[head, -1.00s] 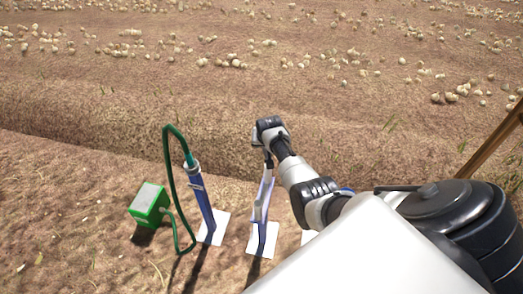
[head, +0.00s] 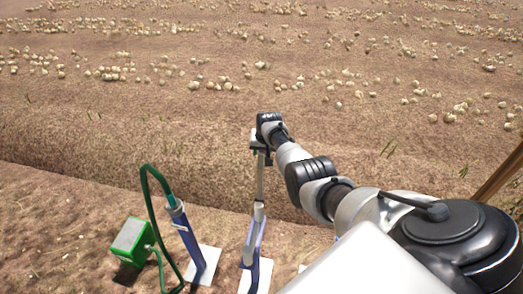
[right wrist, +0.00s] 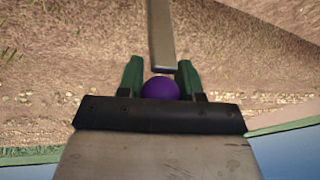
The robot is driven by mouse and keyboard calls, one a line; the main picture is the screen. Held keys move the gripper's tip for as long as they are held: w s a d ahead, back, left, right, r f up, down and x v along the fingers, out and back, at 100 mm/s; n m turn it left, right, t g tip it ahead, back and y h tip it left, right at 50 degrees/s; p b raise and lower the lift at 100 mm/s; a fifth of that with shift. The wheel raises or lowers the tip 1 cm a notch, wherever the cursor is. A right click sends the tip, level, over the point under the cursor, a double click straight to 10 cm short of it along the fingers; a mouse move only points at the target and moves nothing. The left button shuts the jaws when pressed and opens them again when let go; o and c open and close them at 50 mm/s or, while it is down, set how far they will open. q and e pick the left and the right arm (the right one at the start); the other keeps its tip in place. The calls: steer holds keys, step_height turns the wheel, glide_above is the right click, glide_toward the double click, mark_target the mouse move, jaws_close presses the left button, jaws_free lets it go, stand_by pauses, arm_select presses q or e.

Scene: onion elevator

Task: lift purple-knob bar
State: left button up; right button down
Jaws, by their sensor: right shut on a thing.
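The purple knob (right wrist: 160,88) sits between the two green-tipped fingers of my right gripper (right wrist: 160,80) in the right wrist view. The gripper is shut on it. A grey metal bar (right wrist: 160,35) extends from the knob. In the head view my right gripper (head: 262,146) is at the top of this upright bar (head: 261,180). The bar stands out of a blue-and-silver post (head: 252,243) on a white base plate (head: 265,270). The knob itself is hidden by the gripper in the head view. My left gripper is not seen.
Left of the bar's post stands another blue post (head: 187,238) on a white plate, with a green hose (head: 147,190) beside a green box (head: 132,240). Brown soil with rows of onions (head: 225,80) lies beyond. A wooden pole (head: 497,175) is at the right edge.

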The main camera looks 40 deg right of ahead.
steer(key=shift+d+f, duration=0.1)
stand_by(0.4)
steer(key=c, duration=0.8)
jaws_free()
steer(key=shift+w+f, duration=0.1)
steer(key=shift+o, duration=0.2)
steer(key=shift+r, duration=0.4)
steer(key=p+v, duration=0.2)
steer(key=v, duration=0.3)
steer(key=shift+p, duration=0.35)
steer(key=shift+v, duration=2.55)
